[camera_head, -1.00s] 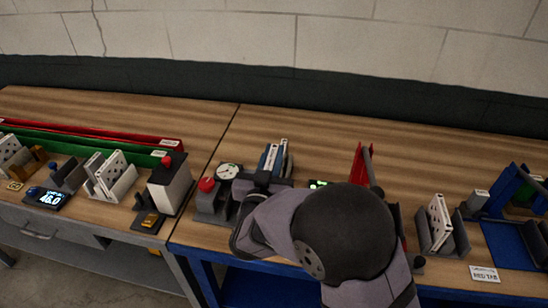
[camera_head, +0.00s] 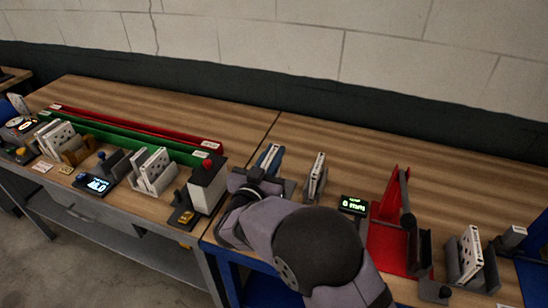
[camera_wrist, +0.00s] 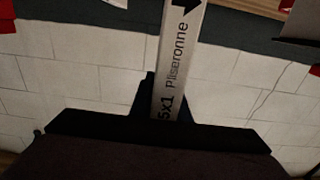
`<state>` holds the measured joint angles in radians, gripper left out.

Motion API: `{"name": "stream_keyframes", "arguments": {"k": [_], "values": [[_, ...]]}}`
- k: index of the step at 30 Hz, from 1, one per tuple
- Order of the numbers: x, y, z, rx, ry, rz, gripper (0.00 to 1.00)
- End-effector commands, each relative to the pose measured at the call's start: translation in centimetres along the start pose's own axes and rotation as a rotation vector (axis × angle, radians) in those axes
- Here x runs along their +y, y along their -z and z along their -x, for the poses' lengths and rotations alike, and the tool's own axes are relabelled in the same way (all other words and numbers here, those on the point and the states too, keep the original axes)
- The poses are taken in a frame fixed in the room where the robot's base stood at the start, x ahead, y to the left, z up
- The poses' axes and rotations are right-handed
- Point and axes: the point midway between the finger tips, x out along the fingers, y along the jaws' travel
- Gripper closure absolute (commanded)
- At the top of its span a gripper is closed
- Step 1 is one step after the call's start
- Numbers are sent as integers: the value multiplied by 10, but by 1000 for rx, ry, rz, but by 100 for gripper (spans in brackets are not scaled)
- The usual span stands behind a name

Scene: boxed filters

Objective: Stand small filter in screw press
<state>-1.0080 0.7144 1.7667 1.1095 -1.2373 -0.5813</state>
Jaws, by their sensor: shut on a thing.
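In the wrist view, the filter's printed edge (camera_wrist: 174,60) rises between the dark jaws (camera_wrist: 166,104). Another upright filter (camera_head: 318,172) stands in a grey holder to the right of my gripper. A red fixture (camera_head: 392,240) with a tall upright and a dark lever stands farther right. I cannot tell which fixture is the screw press. My arm hides the bench directly below the gripper.
A white box with a red knob (camera_head: 206,187) stands close left of my gripper. Holders with filters (camera_head: 153,170) and long green (camera_head: 130,138) and red rails fill the left bench. The back of the bench is clear.

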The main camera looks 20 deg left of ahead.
Motion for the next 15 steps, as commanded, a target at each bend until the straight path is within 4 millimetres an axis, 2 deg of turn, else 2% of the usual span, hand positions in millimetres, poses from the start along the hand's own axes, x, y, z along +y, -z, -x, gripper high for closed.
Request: {"name": "stream_keyframes", "arguments": {"k": [7,15], "values": [[0,1,0,1,1,0,100],[0,-10,0,0,1,1,100]]}}
